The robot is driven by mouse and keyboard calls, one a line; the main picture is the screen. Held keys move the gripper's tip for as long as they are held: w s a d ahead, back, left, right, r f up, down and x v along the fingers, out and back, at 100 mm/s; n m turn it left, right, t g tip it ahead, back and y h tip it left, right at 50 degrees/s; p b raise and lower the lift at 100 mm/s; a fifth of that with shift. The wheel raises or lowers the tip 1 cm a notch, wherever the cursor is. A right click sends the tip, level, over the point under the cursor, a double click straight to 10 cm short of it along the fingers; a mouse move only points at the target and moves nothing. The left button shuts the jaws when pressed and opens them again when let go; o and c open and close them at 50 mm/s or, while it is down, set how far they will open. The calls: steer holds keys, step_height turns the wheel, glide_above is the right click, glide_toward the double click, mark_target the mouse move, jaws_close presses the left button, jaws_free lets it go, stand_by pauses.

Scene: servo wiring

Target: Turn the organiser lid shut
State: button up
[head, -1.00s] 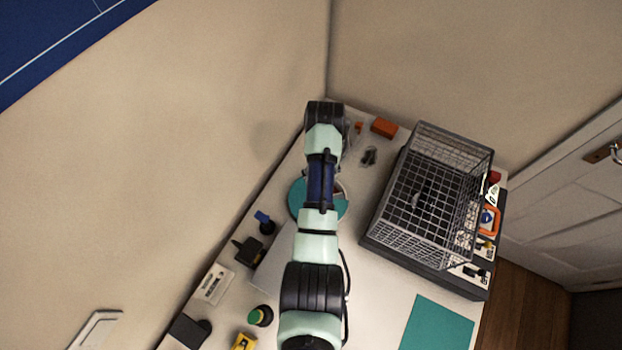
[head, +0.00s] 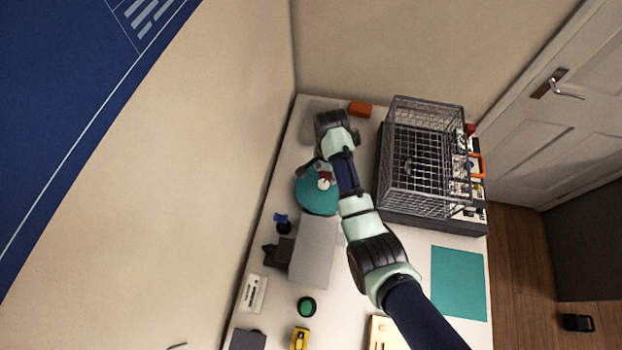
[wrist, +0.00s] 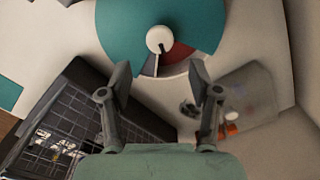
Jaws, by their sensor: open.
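The organiser is round with a teal lid (head: 316,199), lying on the white table. The lid also shows at the top of the wrist view (wrist: 118,25). A pale round knob (wrist: 160,38) stands at the lid's centre, and it shows in the head view too (head: 323,184). A wedge-shaped gap beside the knob shows a dark red compartment (wrist: 181,54). My gripper (wrist: 160,84) is open and empty, with its two fingers apart just short of the lid's edge and knob. In the head view my wrist partly hides the organiser's far side.
A wire basket (head: 425,165) on a dark base stands right of the arm. An orange block (head: 360,109) lies at the back. A clear container (wrist: 240,100) is right of my fingers. A grey panel (head: 313,250) and small parts lie nearer; a teal mat (head: 458,283) is at front right.

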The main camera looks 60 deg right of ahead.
mark_target(325, 182)
step_height(325, 182, down, 7)
steer(key=shift+f+b, duration=0.1)
steer(key=shift+b, duration=0.7)
jaws_close()
